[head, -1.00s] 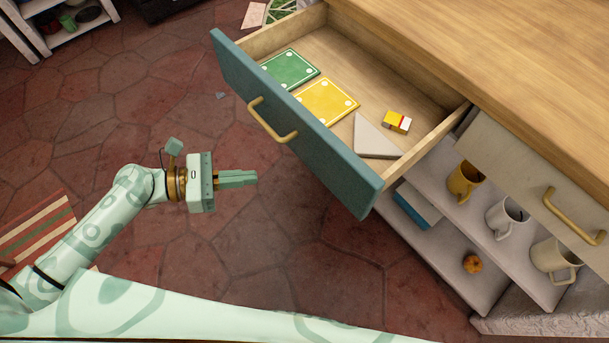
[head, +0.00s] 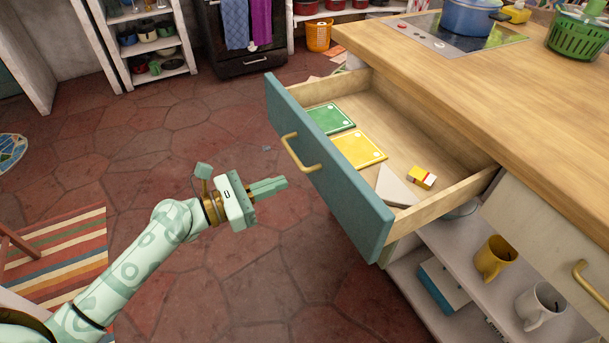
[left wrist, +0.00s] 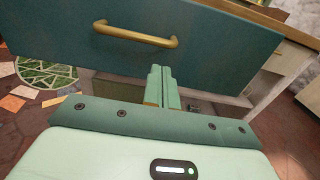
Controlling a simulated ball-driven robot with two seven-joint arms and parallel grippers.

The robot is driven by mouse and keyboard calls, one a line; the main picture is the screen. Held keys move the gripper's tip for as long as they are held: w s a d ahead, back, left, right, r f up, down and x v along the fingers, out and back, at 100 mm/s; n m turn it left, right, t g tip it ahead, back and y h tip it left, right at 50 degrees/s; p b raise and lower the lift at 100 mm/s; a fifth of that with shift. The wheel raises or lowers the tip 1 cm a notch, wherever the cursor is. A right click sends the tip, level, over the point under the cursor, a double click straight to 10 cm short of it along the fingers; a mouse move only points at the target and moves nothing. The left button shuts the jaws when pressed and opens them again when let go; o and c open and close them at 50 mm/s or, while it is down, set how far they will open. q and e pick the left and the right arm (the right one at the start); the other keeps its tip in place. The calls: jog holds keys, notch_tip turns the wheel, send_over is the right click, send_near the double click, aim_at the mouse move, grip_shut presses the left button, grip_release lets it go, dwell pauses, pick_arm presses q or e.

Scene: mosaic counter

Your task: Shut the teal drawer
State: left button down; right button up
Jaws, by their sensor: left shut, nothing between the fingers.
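The teal drawer (head: 335,185) is pulled out from the wooden counter, with its inside showing. It has a brass bar handle (head: 300,155) on its front. Inside lie a green card (head: 331,119), a yellow card (head: 358,151), a grey-white triangular piece (head: 395,187) and a small yellow, white and red box (head: 421,178). My left gripper (head: 270,187) is shut and empty, apart from the drawer front and to its left. In the left wrist view the drawer front (left wrist: 200,50) and handle (left wrist: 135,34) lie beyond the shut fingers (left wrist: 161,88). My right gripper is not in view.
The counter top (head: 460,90) carries a blue pot (head: 470,18) and a green basket (head: 577,38). Open shelves below hold a yellow mug (head: 494,259) and a white mug (head: 540,304). A striped rug (head: 60,255) lies at left. The tiled floor before the drawer is clear.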

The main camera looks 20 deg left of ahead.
pick_arm(q)
jog(key=x, duration=0.6)
jog(key=shift+w+d+b, duration=0.25)
jog(key=shift+w+b, duration=0.05)
jog(key=shift+b, duration=0.1)
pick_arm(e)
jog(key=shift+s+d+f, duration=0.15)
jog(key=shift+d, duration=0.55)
